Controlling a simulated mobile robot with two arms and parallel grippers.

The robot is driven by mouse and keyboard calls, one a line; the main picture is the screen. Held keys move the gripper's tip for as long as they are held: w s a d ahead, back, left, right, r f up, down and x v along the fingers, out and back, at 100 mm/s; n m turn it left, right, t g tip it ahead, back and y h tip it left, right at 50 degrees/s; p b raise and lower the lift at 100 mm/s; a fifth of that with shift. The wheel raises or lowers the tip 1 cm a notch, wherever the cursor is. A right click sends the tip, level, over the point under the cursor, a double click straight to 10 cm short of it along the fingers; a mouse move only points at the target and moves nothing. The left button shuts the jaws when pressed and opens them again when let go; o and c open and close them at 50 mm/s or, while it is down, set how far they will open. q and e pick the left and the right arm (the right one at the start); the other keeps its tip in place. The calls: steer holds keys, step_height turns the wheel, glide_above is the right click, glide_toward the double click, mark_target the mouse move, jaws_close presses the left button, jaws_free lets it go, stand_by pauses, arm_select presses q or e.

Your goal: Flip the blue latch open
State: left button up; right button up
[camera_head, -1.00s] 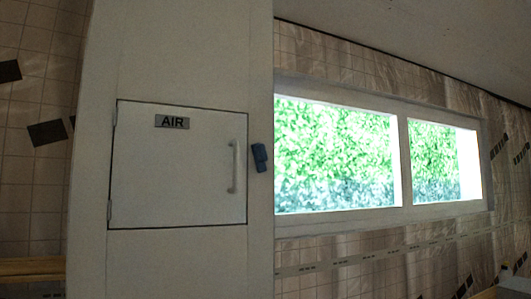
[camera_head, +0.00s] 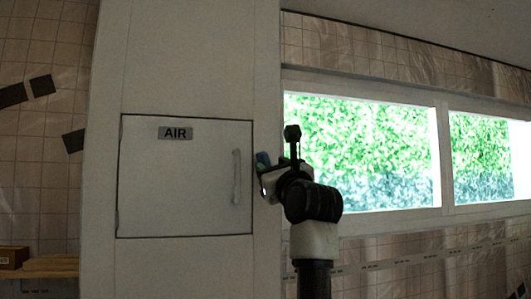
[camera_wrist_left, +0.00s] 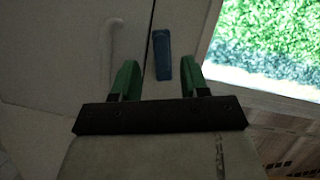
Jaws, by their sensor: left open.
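The blue latch (camera_head: 262,159) sits on the white column just right of the panel door, mostly hidden behind my left gripper in the head view. In the left wrist view the blue latch (camera_wrist_left: 162,54) is upright, at the right of the door's edge gap. My left gripper (camera_head: 270,178) is in front of the latch. In the wrist view its two green fingers (camera_wrist_left: 157,78) are open, one on each side of the latch's lower part, with nothing held. I cannot tell whether they touch it. My right gripper is not in view.
The white door (camera_head: 180,190) with an AIR label (camera_head: 175,133) is closed. Its vertical handle (camera_head: 236,177) is left of the latch. A bright window (camera_head: 365,150) is to the right. A wooden shelf (camera_head: 50,266) with a small box is at far left.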

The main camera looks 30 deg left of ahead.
mark_target(268, 162)
arm_select(q)
steer(key=p+x, duration=0.2)
steer(key=x, duration=0.2)
steer(key=shift+r, duration=0.15)
steer(key=shift+w+a, duration=0.3)
steer(key=shift+a, duration=0.05)
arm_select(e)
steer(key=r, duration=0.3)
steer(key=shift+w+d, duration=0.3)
arm_select(q)
steer(key=shift+d, duration=0.1)
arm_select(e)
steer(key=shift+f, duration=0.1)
arm_select(q)
steer(key=c, duration=0.8)
steer(key=shift+w+d+m+t+h+b, duration=0.1)
steer(key=shift+m+t+h+b, duration=0.2)
steer(key=shift+m, duration=0.45)
steer(key=shift+w+d+m+t+h+b, duration=0.1)
steer(key=shift+m+t+h+b, duration=0.15)
steer(key=shift+m, duration=0.5)
steer(key=shift+w+d+r+m+t+h, duration=0.15)
steer(key=shift+m+t, duration=0.15)
steer(key=shift+m, duration=0.2)
steer(key=shift+a+f+m+t+h, duration=0.1)
steer(key=shift+m+t, duration=0.15)
steer(key=shift+m, duration=0.25)
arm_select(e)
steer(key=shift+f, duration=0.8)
